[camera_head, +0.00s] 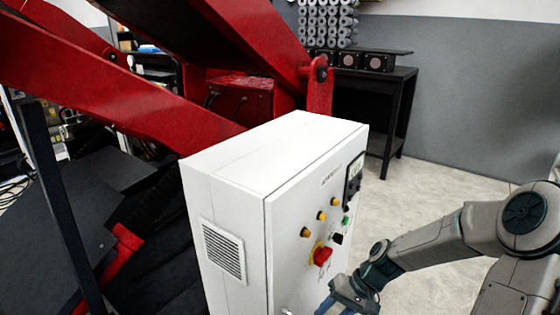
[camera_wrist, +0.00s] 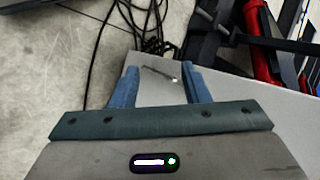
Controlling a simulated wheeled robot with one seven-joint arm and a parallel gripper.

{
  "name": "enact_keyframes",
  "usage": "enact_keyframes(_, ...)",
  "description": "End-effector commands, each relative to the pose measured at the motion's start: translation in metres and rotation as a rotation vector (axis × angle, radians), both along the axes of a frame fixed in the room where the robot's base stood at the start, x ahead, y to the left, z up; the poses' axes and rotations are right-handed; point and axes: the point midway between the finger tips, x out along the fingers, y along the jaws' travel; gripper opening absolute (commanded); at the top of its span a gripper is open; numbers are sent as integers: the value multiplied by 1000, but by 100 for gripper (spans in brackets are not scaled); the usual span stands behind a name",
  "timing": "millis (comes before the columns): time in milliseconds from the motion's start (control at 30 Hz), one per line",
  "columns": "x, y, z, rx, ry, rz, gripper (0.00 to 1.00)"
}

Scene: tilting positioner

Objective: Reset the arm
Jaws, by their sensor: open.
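My gripper (camera_wrist: 160,84) shows in the wrist view with two blue fingers spread apart and nothing between them. In the head view my gripper (camera_head: 338,305) is at the bottom edge, partly cut off, in front of the lower part of the white control cabinet (camera_head: 240,165). My arm reaches in from the right and is bent. In the wrist view a pale surface (camera_wrist: 232,98), apparently the cabinet, lies beyond the fingers. A small thin metal piece (camera_wrist: 160,73) shows between and beyond the fingertips; I cannot tell whether anything touches.
The cabinet front carries a red knob (camera_head: 322,255), several amber buttons and a meter (camera_head: 354,172). A large red machine frame (camera_head: 110,85) stands behind and left. A black bench (camera_head: 375,88) is at the back. Black cables (camera_wrist: 150,35) lie on the floor. Floor at right is clear.

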Motion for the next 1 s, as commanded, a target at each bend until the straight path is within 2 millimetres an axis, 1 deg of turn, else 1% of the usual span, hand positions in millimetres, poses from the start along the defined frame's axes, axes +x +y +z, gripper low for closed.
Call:
enact_keyframes(33, -7, -1, 22, -62, 1, 27, 42)
enact_keyframes(167, -22, -6, 57, -197, 2, 63, 42)
enact_keyframes(267, -33, -10, 88, -293, -10, 83, 42)
enact_keyframes(467, -53, -16, 158, -456, -65, 93, 42)
enact_keyframes(500, -57, -17, 173, -483, -80, 93, 42)
enact_keyframes(667, -76, -19, 232, -569, -153, 77, 42)
enact_keyframes(700, -81, -19, 247, -586, -173, 72, 42)
enact_keyframes(767, -89, -19, 269, -605, -206, 62, 42)
enact_keyframes(800, -95, -18, 283, -614, -228, 55, 42)
enact_keyframes(900, -110, -18, 315, -629, -281, 36, 42)
enact_keyframes(1000, -122, -18, 339, -627, -328, 18, 42)
